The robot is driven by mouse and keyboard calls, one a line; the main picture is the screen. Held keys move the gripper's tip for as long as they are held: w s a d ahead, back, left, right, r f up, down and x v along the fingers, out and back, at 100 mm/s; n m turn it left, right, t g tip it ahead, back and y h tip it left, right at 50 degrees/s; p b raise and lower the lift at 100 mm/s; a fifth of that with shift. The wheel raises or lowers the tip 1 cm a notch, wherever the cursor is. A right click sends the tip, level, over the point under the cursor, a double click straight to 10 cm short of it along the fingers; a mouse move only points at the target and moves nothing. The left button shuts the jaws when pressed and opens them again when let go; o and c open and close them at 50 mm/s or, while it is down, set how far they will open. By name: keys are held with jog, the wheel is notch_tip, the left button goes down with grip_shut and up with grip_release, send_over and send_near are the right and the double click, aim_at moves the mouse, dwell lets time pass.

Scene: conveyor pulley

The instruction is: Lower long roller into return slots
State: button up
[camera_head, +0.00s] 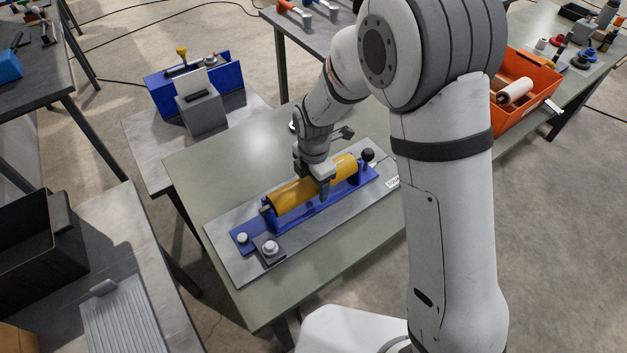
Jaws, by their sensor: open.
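The long roller (297,193) is a yellow cylinder. It lies lengthwise along the blue bracket frame (318,206), between its end supports. Whether its ends are seated in the slots is too small to tell. The frame is fixed on a grey base plate (228,256) on the greenish table. My gripper (324,188) points down at the right half of the roller, with one finger in front of its near side. The gripper is open around the roller, and the far finger is hidden. My upper arm covers the table's right part.
A black knob (367,155) stands at the frame's right end, and a clamp block with a silver knob (270,248) at its left front. A blue fixture with a grey block (203,112) stands behind left. An orange bin (524,98) is at right. The table's front is clear.

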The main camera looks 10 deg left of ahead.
jog(key=shift+r+p, duration=0.9)
jog(key=shift+r, duration=0.75)
jog(key=shift+o, duration=0.2)
jog(key=o, duration=0.5)
jog(key=shift+f, duration=0.15)
jog(key=shift+o, duration=0.9)
